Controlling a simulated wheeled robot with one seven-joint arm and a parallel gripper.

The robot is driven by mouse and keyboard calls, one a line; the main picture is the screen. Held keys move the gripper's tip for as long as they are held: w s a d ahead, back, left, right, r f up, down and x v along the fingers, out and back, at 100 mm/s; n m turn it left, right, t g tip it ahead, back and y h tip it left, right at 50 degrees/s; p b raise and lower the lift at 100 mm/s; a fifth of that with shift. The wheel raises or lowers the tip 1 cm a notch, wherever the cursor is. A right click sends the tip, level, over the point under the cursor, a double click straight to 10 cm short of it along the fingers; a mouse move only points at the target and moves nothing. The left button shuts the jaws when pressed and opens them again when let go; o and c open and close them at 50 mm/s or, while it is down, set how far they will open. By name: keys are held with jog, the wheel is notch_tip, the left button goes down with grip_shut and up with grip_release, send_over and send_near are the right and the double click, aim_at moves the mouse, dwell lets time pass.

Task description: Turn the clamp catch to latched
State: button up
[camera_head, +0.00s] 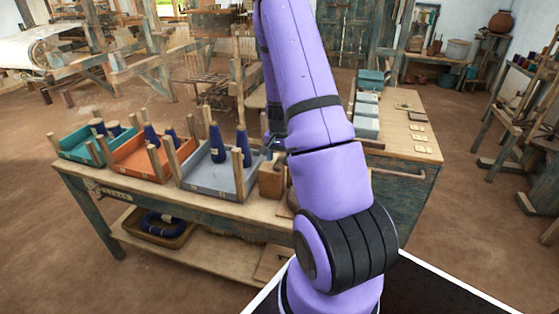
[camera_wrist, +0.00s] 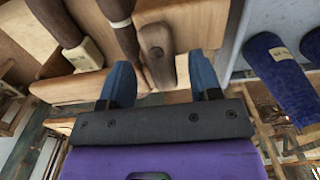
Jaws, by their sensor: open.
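The clamp catch (camera_wrist: 156,45) looks like a short dark-brown wooden bar with a round pivot, set against a pale wooden block (camera_wrist: 186,17) in the wrist view. It runs roughly up and down in that picture. My gripper (camera_wrist: 160,62) is open, with one blue finger on each side of the catch's lower part. A gap shows on both sides, but depth and contact are hard to tell. In the head view my gripper (camera_head: 272,147) is small and partly hidden behind my arm, above a wooden block (camera_head: 271,181) on the bench. The catch cannot be made out there.
A grey tray (camera_head: 222,190) with blue cones stands just left of the block. An orange tray (camera_head: 140,165) and a teal tray (camera_head: 75,148) lie further left. Two dark handles (camera_wrist: 58,22) stand close left of the catch in the wrist view. Upright wooden pegs rise from the trays.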

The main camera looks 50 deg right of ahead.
aim_at(278, 161)
notch_tip(278, 161, up, 9)
jog(key=shift+r, duration=0.15)
dwell(0.7)
jog(key=s+a+r+n+t, duration=0.25)
jog(key=a+r+n, duration=0.35)
jog(key=a+r, duration=1.3)
jog(key=s+a+r+n+t, duration=0.1)
jog(key=s+a+r+n, duration=0.2)
jog(key=s+a, duration=0.3)
jog(key=s+a+r+n+t, duration=0.1)
jog(key=s+a+r+n, duration=0.3)
jog(key=s+a, duration=0.3)
jog(key=s+r, duration=0.1)
jog(key=s, duration=0.2)
jog(key=shift+a+n+t, duration=0.15)
jog(key=shift+n+t, duration=0.15)
jog(key=shift+t, duration=0.05)
jog(key=shift+w, duration=0.1)
